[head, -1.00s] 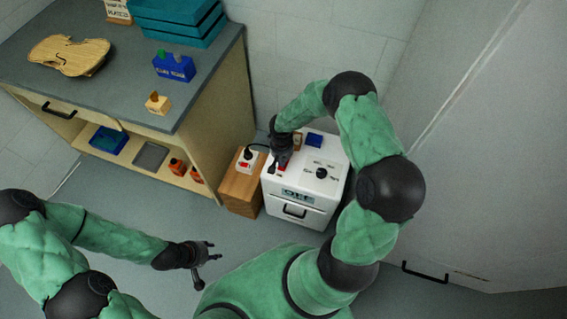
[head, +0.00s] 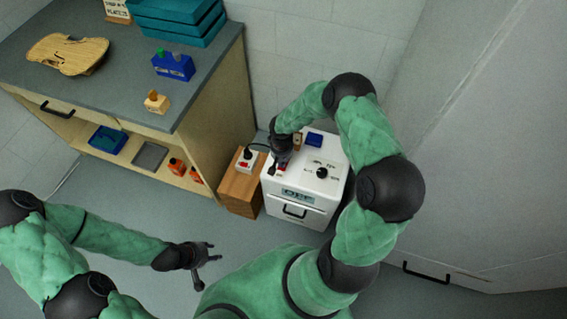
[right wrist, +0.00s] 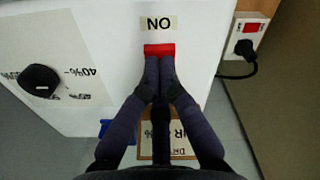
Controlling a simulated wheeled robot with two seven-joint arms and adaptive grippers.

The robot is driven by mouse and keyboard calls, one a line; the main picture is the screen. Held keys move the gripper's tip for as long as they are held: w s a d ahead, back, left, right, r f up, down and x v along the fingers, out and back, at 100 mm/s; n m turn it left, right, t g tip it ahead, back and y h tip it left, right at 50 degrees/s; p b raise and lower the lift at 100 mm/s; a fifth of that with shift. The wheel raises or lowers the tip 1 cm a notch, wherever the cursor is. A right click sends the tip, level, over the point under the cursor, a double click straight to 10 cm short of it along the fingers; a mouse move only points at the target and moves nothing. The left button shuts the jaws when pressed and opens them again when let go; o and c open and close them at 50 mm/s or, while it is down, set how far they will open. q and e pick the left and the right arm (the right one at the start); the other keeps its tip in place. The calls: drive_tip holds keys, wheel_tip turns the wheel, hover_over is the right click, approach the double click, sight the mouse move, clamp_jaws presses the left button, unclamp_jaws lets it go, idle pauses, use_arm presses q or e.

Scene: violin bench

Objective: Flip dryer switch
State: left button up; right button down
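The dryer is a white box (head: 335,155) on the floor with a black knob, a small display and a front handle; its top also shows in the right wrist view (right wrist: 110,20). In the head view this gripper (head: 281,162) largely hides the switch. My left gripper (head: 208,252) is open and empty above the floor, away from the dryer.
A wooden block (head: 240,190) left of the dryer carries a power strip (head: 247,160) with a black plug and red switch. The workbench (head: 110,85) holds a violin body (head: 68,54), teal boxes and a blue holder. A tall grey cabinet (head: 480,150) stands right.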

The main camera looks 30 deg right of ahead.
drive_tip(key=shift+f+b, duration=0.4)
drive_tip(key=shift+f, duration=0.2)
drive_tip(key=shift+r, duration=0.15)
drive_tip(key=shift+r+p, duration=2.3)
drive_tip(key=shift+r, duration=1.15)
